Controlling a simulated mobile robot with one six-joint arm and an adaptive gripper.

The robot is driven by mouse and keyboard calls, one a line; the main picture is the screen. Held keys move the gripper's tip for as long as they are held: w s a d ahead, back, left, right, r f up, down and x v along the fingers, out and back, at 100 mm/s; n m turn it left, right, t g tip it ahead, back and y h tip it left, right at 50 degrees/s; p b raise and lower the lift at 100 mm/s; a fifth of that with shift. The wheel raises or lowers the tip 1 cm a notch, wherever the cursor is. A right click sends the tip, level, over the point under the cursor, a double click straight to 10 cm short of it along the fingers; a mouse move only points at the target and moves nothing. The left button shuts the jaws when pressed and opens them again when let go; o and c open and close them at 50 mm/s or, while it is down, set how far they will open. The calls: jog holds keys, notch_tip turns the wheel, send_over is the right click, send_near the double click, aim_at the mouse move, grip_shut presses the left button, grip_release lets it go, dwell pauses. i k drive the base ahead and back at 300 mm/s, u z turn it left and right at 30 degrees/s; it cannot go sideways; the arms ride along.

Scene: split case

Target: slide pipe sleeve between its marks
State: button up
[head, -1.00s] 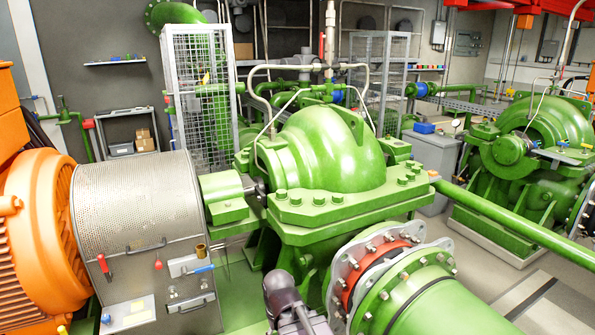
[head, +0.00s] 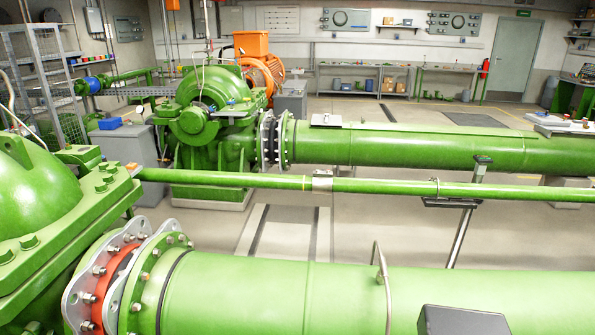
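A thin green pipe (head: 240,179) runs across the middle of the head view. A short silver-grey sleeve (head: 322,181) sits around it, left of the middle of its visible length. A faint thin line crosses the pipe just left of the sleeve; I cannot tell whether it is a mark. Further right, a thin band (head: 437,187) sits on the pipe above a dark bracket on a slanted post (head: 461,235). No other mark can be made out. My gripper is not in view.
A large green pipe (head: 270,290) with a bent metal handle (head: 382,270) runs across the foreground. Another large green pipe (head: 400,148) lies behind the thin one. Pump casings stand at the left (head: 40,200) and behind (head: 215,110). Floor shows between the pipes.

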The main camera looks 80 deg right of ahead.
aim_at(322, 181)
jog(key=k, duration=0.15)
jog(key=z, duration=2.65)
jog(key=i, duration=1)
jog(key=z, duration=0.15)
jog(key=k, duration=0.2)
